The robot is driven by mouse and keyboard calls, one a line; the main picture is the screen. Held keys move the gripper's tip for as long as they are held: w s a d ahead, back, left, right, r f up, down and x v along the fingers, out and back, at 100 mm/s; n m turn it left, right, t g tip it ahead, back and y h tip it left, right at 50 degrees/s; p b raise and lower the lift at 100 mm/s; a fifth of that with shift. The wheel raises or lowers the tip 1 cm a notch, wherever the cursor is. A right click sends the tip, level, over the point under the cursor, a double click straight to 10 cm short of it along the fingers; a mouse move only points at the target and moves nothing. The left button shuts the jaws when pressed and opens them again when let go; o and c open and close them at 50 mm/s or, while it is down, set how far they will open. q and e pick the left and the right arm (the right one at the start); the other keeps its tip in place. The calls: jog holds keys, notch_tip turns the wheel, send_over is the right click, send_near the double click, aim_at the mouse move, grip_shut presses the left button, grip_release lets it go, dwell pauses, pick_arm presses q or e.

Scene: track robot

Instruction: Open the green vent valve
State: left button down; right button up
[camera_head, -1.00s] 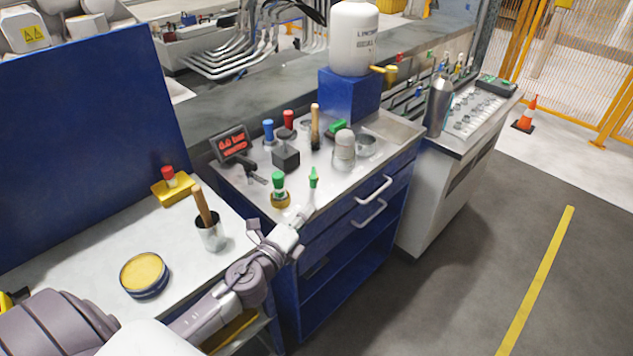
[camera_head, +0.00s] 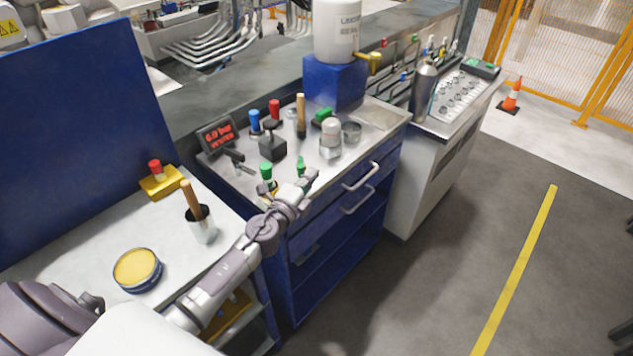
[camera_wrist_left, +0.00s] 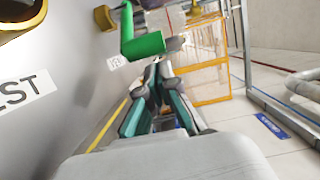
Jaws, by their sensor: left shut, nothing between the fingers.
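The green vent valve handle (camera_head: 301,164) stands at the front edge of the steel-topped blue cabinet. In the left wrist view it is a bent green lever (camera_wrist_left: 143,43) beside a grey panel, beyond the fingertips. My left gripper (camera_head: 308,178) is at the cabinet's front edge, close to the lever and partly in front of it. Its fingers (camera_wrist_left: 158,80) are shut with nothing between them. I cannot tell whether they touch the lever. My right gripper is not in view.
A green knob (camera_head: 266,172) stands left of the lever. A red-lit display (camera_head: 220,137), a black block (camera_head: 272,147) and a grey dome-topped fitting (camera_head: 331,136) are behind. A cup (camera_head: 202,228) and yellow-topped tin (camera_head: 137,268) stand on the left bench.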

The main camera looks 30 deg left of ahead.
aim_at(299, 173)
pick_arm(q)
jog(key=shift+s+a, duration=0.25)
jog(key=shift+a, duration=0.3)
jog(key=shift+w, duration=0.1)
jog(key=shift+a+f+h+b, duration=0.1)
jog(key=shift+a+h+b, duration=0.1)
jog(key=shift+h+b, duration=0.15)
jog(key=shift+s+a+m+h+b, duration=0.7)
jog(key=shift+a+m+h, duration=0.1)
jog(key=shift+a+h, duration=0.2)
jog(key=shift+s+a, duration=0.1)
jog(key=shift+a, duration=0.35)
jog(key=shift+d, duration=0.1)
